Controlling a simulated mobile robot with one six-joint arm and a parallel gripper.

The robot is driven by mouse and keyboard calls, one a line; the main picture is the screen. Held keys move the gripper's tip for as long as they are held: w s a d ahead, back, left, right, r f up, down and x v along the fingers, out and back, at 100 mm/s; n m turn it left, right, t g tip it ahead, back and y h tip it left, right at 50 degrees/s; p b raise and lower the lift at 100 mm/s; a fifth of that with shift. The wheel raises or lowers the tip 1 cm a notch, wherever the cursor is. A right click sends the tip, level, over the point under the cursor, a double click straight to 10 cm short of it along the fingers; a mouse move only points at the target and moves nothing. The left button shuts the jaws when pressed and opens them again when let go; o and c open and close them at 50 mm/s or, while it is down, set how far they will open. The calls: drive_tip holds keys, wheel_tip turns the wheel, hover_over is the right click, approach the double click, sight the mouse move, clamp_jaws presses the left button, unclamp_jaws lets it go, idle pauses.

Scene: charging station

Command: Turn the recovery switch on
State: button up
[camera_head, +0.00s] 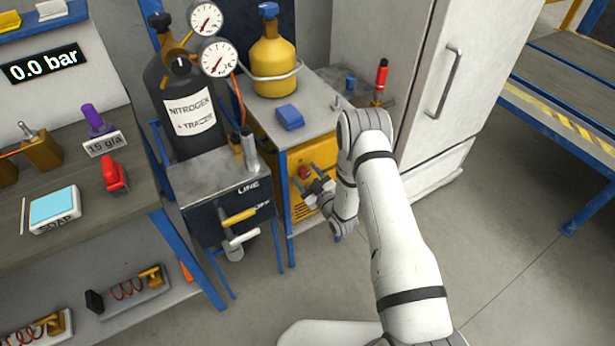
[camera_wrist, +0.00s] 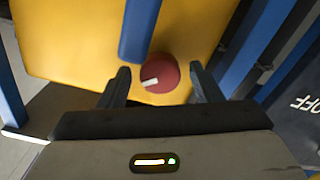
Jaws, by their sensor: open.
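The recovery switch appears to be the red round knob (camera_head: 304,171) on the front of the yellow unit (camera_head: 262,128). In the wrist view the red knob (camera_wrist: 160,72) carries a short white mark, tilted from level, on its left part. My gripper (camera_head: 307,177) is at the front of the yellow unit, close to the knob. In the wrist view my gripper (camera_wrist: 160,84) is open, with one dark finger on each side of the knob. Gaps show between both fingers and the knob. How deep the fingers reach around it is unclear.
A blue bar (camera_wrist: 139,30) runs down to just above the knob in the wrist view. The dark valve box (camera_head: 215,195) with a yellow and a white handle stands left of the unit. A white cabinet (camera_head: 400,60) stands to the right. Floor (camera_head: 500,240) is clear at right.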

drive_tip(key=shift+c, duration=0.5)
drive_tip(key=c, duration=0.9)
drive_tip(key=shift+f+m+b, duration=0.1)
drive_tip(key=shift+m+b, duration=0.3)
drive_tip(key=shift+b, duration=0.1)
drive_tip(key=m+b, duration=0.2)
drive_tip(key=shift+w+m, duration=0.1)
drive_tip(key=shift+m, duration=0.2)
drive_tip(key=shift+d+m+b, duration=0.1)
drive_tip(key=shift+m+b, duration=1.15)
drive_tip(key=shift+m, duration=0.05)
drive_tip(key=shift+r, duration=0.2)
drive_tip(key=o, duration=1)
drive_tip(key=shift+f, duration=0.1)
